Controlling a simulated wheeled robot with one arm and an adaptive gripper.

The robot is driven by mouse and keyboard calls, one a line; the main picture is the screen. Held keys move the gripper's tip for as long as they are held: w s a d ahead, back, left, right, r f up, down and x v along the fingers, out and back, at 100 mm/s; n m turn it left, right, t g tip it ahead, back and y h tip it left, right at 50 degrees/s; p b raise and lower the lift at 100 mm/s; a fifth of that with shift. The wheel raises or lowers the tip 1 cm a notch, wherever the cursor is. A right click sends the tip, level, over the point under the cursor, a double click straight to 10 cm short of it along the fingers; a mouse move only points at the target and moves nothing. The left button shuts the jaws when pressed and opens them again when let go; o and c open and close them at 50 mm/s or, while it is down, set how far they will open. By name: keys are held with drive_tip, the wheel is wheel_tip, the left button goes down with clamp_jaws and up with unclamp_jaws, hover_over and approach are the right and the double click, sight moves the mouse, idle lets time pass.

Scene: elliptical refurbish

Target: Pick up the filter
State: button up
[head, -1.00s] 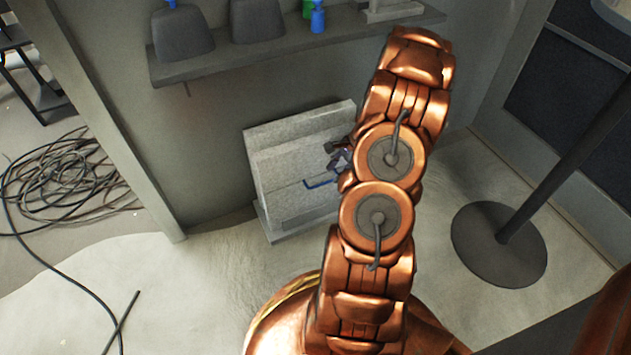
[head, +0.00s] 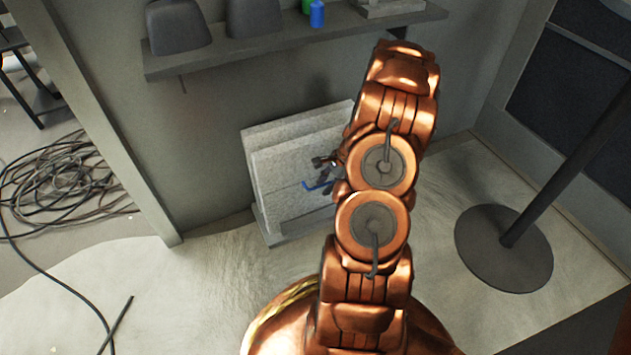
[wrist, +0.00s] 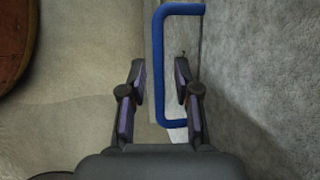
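Light grey, flat filters (head: 285,178) stand upright side by side in a grey holder against the wall in the head view. The front one has a blue handle (head: 311,187). In the wrist view the filter's rough grey face (wrist: 265,70) fills the right side, with the blue bracket-shaped handle (wrist: 157,65) along it. My gripper (wrist: 159,82) is open. The handle's long bar appears between its two fingers, with a gap on both sides. I cannot tell how deep the bar sits between them. In the head view my arm hides the filters' right part and some of my gripper (head: 328,174).
A wall shelf (head: 290,43) with dark grey objects and a blue bottle (head: 317,14) is above the filters. A round-based dark pole (head: 504,248) stands to the right. Coiled cables (head: 65,180) lie at left. The floor before the holder is mostly clear.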

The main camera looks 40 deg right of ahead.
clamp_jaws()
idle(0.4)
drive_tip(key=shift+s+r+p, duration=0.15)
drive_tip(key=shift+r+p, duration=0.35)
drive_tip(key=shift+p, duration=0.1)
wheel_tip(320, 180, up, 11)
drive_tip(key=p, duration=0.5)
drive_tip(key=s+a+p, duration=0.2)
drive_tip(key=s+a, duration=0.1)
drive_tip(key=s, duration=0.6)
drive_tip(key=s+a+p, duration=0.2)
drive_tip(key=s+a, duration=0.1)
drive_tip(key=s, duration=0.6)
drive_tip(key=shift+s+a+f, duration=0.25)
drive_tip(key=shift+s, duration=0.05)
